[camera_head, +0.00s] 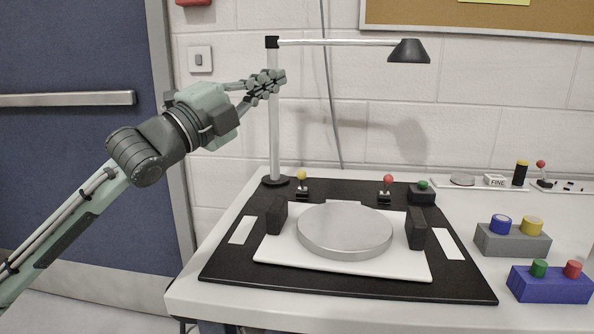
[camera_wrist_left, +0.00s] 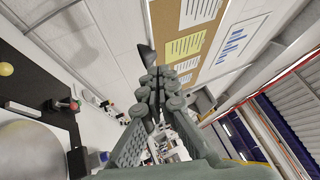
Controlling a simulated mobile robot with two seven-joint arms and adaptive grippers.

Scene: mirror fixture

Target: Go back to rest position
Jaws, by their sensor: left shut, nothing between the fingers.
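My left gripper (camera_head: 266,83) is raised in the head view, level with the upper part of the lamp post and overlapping it in the picture. Its fingers are closed together with nothing between them. In the left wrist view the fingers (camera_wrist_left: 160,85) also look closed. I cannot tell whether the gripper touches the post. My right gripper is in neither view. A round silver mirror disc (camera_head: 345,230) lies on a white plate (camera_head: 340,270) between two dark blocks, on a black mat (camera_head: 235,268).
Yellow (camera_head: 301,176) and red (camera_head: 388,180) knobbed levers are at the mat's back. A grey button box (camera_head: 512,241) and a blue one (camera_head: 549,285) stand right. A blue door (camera_head: 70,130) is left.

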